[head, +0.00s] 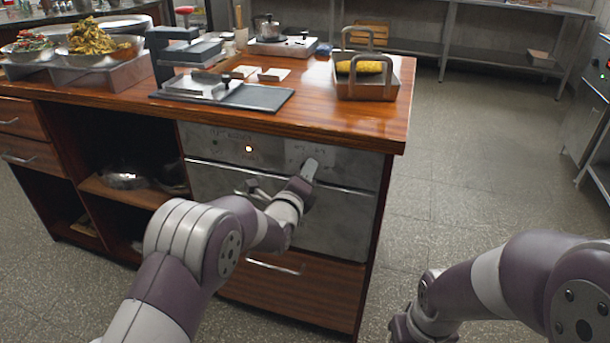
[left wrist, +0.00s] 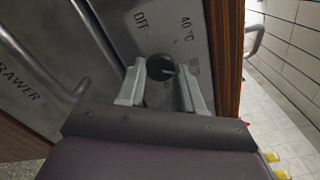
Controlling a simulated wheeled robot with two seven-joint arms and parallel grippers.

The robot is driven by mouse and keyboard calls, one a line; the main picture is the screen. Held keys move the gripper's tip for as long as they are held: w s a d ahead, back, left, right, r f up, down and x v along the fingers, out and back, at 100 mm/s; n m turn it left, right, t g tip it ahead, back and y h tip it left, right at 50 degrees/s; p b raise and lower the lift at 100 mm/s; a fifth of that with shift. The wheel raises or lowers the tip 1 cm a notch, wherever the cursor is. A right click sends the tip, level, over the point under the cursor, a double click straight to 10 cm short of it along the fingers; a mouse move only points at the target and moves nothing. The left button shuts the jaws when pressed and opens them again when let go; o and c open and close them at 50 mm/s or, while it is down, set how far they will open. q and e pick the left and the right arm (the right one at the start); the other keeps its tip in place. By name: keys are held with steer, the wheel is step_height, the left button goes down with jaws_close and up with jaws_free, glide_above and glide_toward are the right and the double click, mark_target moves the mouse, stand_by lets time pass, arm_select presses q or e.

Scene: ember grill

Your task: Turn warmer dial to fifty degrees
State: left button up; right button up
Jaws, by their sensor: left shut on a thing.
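The warmer dial (left wrist: 160,67) is a small dark round knob on a steel front panel, seen in the left wrist view. The labels OFF and 40 °C stand above it in that view; a further marking beside the right finger is partly covered. Which mark the dial points to I cannot tell. My left gripper (left wrist: 161,70) has one pale finger on each side of the dial and is shut on it. In the head view my left gripper (head: 309,168) is at the right part of the warmer panel (head: 222,142) and hides the dial. My right gripper is out of view.
A bar handle (left wrist: 70,90) runs left of the dial in the left wrist view. The wooden counter top (head: 330,122) overhangs the panel. A tray with a yellow item (head: 362,67) stands above. The floor to the right is free.

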arm_select(q)
steer(key=shift+f, duration=0.1)
steer(key=o, duration=1)
steer(key=p+v, duration=0.1)
steer(key=v, duration=1.1)
steer(key=shift+s+p, duration=0.35)
steer(key=shift+a, duration=0.15)
